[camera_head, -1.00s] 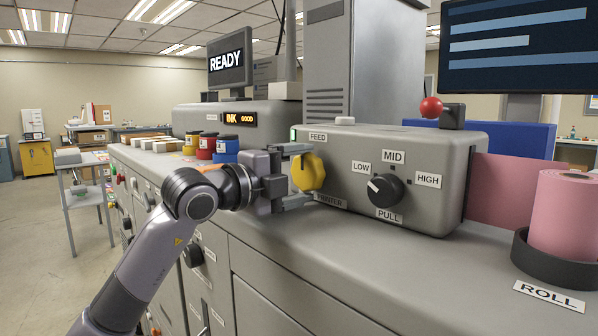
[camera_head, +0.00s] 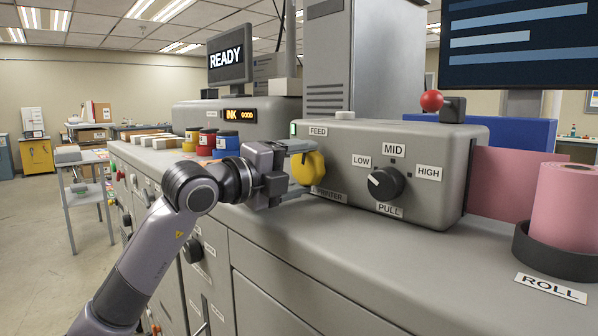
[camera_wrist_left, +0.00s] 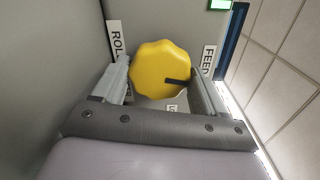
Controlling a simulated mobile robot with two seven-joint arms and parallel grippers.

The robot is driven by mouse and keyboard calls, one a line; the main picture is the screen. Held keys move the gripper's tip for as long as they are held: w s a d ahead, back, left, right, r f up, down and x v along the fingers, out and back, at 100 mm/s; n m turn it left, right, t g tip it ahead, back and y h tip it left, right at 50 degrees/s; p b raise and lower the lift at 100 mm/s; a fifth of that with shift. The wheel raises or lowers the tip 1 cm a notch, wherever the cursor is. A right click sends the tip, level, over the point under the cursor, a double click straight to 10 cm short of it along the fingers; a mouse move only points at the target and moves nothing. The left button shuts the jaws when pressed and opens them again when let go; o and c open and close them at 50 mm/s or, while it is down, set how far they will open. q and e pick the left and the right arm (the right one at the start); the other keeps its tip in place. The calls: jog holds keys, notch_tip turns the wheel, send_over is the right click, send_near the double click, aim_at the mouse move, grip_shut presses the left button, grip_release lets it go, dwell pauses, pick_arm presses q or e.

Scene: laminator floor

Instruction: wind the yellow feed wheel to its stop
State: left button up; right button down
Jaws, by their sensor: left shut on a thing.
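The yellow feed wheel (camera_head: 309,168) sits on the left end of the grey feed unit, just below the FEED label. My left gripper (camera_head: 300,170) is shut on the wheel, one finger above it and one below in the head view. In the left wrist view the wheel (camera_wrist_left: 158,68) has a scalloped rim and a dark mark pointing to its right edge. The gripper's fingers (camera_wrist_left: 160,82) stand on either side of it. Part of the wheel is hidden by the gripper in the head view. My right gripper is not in view.
A black knob (camera_head: 386,183) marked LOW, MID, HIGH and PULL is on the unit's front. A red ball-topped lever (camera_head: 432,101) stands behind it. A pink roll (camera_head: 564,205) stands at the right. Ink pots (camera_head: 226,145) stand left of the gripper.

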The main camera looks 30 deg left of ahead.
pick_arm(q)
jog(key=m+b, duration=0.1)
jog(key=m, duration=0.2)
jog(key=shift+f+m, duration=0.1)
jog(key=shift+m, duration=0.2)
jog(key=m+b, duration=0.1)
jog(key=m, duration=0.2)
jog(key=shift+m, duration=0.3)
jog(key=m+b, duration=0.1)
jog(key=m, duration=0.3)
jog(key=shift+m, duration=0.3)
jog(key=m+b, duration=0.1)
jog(key=m, duration=0.2)
jog(key=shift+m, duration=0.3)
jog(key=m, duration=0.3)
jog(key=shift+m+b, duration=0.35)
jog(key=shift+m, duration=0.05)
jog(key=m, duration=0.3)
jog(key=shift+m, duration=0.3)
jog(key=m, duration=0.3)
jog(key=shift+m+b, duration=0.3)
jog(key=shift+m, duration=1.4)
